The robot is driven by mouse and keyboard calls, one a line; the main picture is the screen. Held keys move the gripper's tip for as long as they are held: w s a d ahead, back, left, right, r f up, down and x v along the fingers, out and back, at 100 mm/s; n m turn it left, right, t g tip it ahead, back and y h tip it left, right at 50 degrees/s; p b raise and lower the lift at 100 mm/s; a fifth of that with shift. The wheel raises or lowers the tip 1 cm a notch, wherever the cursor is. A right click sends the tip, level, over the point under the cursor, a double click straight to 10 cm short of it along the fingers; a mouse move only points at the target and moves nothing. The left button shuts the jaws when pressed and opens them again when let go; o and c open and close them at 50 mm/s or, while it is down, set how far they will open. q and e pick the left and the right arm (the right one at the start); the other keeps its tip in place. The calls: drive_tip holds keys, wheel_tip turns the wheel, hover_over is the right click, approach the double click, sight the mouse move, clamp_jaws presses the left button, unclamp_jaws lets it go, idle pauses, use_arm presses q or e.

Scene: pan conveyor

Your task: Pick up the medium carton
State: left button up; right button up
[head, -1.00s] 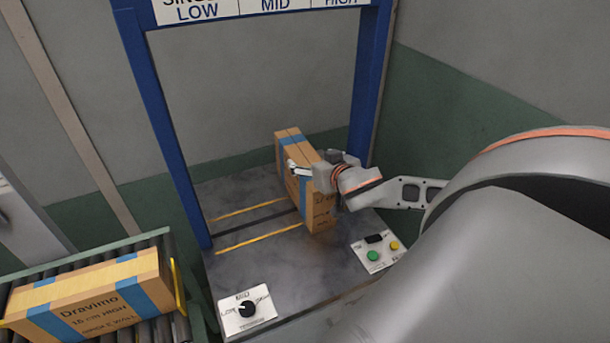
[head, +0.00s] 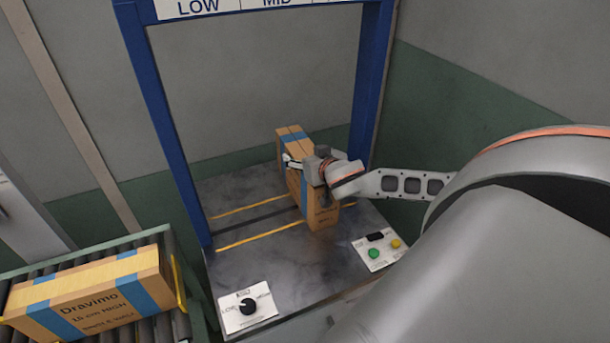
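A narrow tan carton with blue tape (head: 320,208) stands on the grey machine deck inside the blue frame. Its printed text is mostly covered and unreadable. My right gripper (head: 291,161) reaches across the upper part of this carton from the right. A pale finger shows at the carton's left side; the other is hidden, so grip and contact are unclear. Another tan carton with blue tape (head: 90,295) lies on the roller conveyor at lower left, marked "Dravimo" and a height in cm. I cannot tell from the labels which carton is medium. My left gripper is out of view.
The blue frame (head: 158,120) stands around the deck (head: 225,262).

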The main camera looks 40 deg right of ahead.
drive_tip(key=shift+r, duration=0.1)
clamp_jaws()
